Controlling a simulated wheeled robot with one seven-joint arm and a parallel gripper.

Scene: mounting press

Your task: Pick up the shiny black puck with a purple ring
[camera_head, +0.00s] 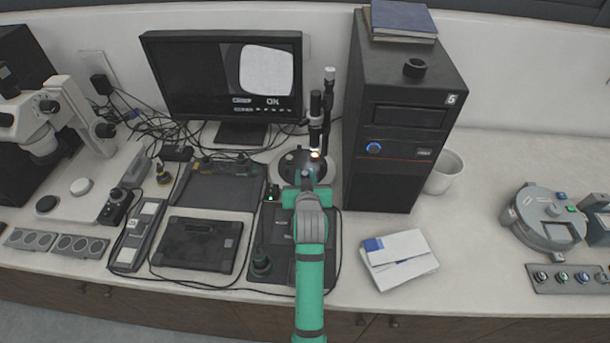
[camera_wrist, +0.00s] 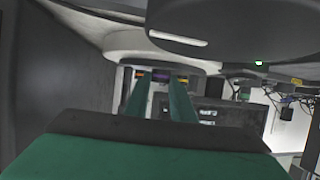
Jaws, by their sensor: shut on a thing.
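My gripper (camera_head: 305,181) reaches over the desk to the round dark base of the small upright microscope (camera_head: 297,162) in front of the monitor. In the wrist view its two green fingers (camera_wrist: 160,88) run forward and are shut on a small dark piece with a purple band, the puck (camera_wrist: 160,76). Only a sliver of the puck shows between the fingertips, so its shine and full shape are hidden. In the head view the puck is too small and too covered by the gripper to make out clearly. Whether it still touches the microscope's base cannot be told.
The monitor (camera_head: 225,78) stands behind, and the black computer tower (camera_head: 396,125) stands close on the right. A black ring-like piece (camera_head: 414,68) and books (camera_head: 403,20) lie on the tower. Dark pads and cables cover the desk leftward. A white box (camera_head: 398,260) lies right of my arm.

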